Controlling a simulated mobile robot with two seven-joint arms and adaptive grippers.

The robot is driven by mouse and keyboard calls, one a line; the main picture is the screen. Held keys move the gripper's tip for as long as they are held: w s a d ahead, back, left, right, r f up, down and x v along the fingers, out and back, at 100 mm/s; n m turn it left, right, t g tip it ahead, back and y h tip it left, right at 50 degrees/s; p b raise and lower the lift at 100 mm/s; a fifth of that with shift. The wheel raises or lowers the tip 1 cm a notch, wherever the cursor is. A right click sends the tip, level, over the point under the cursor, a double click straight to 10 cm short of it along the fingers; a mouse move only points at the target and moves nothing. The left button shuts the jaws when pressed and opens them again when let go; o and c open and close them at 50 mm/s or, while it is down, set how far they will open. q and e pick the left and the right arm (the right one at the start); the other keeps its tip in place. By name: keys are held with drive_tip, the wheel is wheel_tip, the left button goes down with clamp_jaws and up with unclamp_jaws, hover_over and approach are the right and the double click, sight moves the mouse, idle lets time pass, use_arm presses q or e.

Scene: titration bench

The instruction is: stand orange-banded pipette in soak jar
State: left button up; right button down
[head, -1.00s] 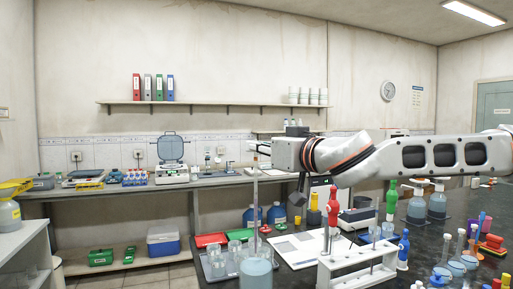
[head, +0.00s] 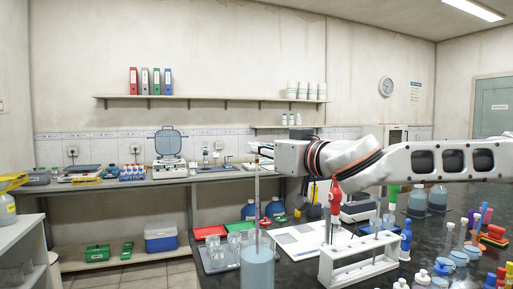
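The pipette (head: 257,205) is a thin, upright glass tube. Its top end is at my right gripper (head: 259,150), whose fingers appear shut on it. The band colour is too small to make out clearly. The soak jar (head: 257,270) is a tall, pale blue cylinder at the bottom middle, directly below the gripper. The pipette's lower end meets the jar's rim in the picture; I cannot tell whether the tip is inside the mouth or just above it. My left gripper is not in view.
A white rack (head: 358,262) with a red-bulbed pipette (head: 336,200) stands right of the jar. A grey tray (head: 215,262) with glass beakers lies to its left. Flasks and bottles crowd the right side of the dark bench. White sheets (head: 300,238) lie behind.

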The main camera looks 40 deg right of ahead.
sight(258, 207)
drive_tip(key=shift+f+b, duration=0.45)
drive_tip(key=shift+f, duration=0.45)
drive_tip(key=shift+f+b, duration=0.6)
drive_tip(key=shift+f, duration=0.3)
drive_tip(key=shift+f+b, duration=0.35)
drive_tip(key=shift+f, duration=0.35)
drive_tip(key=shift+f+b, duration=0.4)
drive_tip(key=shift+f, duration=0.25)
drive_tip(key=shift+f+b, duration=0.55)
drive_tip(key=shift+f, duration=1.05)
drive_tip(key=shift+f+b, duration=0.5)
drive_tip(key=shift+f, duration=0.6)
drive_tip(key=shift+f+b, duration=0.45)
drive_tip(key=shift+f, duration=0.65)
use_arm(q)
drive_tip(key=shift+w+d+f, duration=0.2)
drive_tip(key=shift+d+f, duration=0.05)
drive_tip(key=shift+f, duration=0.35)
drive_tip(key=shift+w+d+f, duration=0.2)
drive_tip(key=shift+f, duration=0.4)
use_arm(e)
drive_tip(key=shift+f, duration=0.1)
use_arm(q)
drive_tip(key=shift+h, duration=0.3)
